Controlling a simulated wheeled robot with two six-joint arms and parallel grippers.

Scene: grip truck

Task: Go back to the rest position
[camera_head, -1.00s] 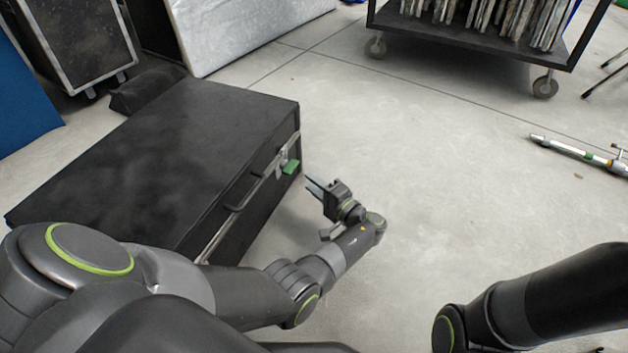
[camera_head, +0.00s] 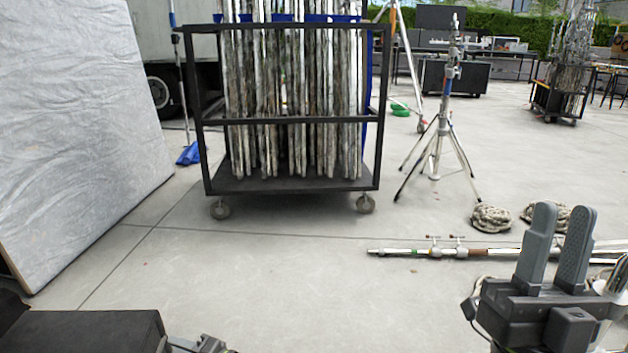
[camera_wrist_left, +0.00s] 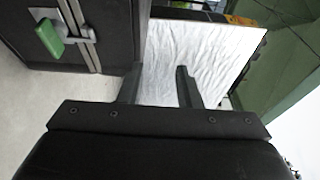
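In the head view, only a small grey part of my left arm's end (camera_head: 200,345) shows at the bottom edge, beside the black case (camera_head: 85,330). In the left wrist view, the two fingers of my left gripper (camera_wrist_left: 158,82) stand apart with nothing between them. The case's dark side with a green latch (camera_wrist_left: 50,38) is at the upper left there. My right gripper (camera_head: 558,225) is at the lower right of the head view, fingers pointing up, with an empty gap between them.
A black cart (camera_head: 290,186) holding tall stands is ahead. A silver-wrapped panel (camera_head: 80,130) leans at the left. A tripod stand (camera_head: 436,145) stands at right. A metal pole (camera_head: 420,252) lies on the floor behind my right gripper. The middle floor is clear.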

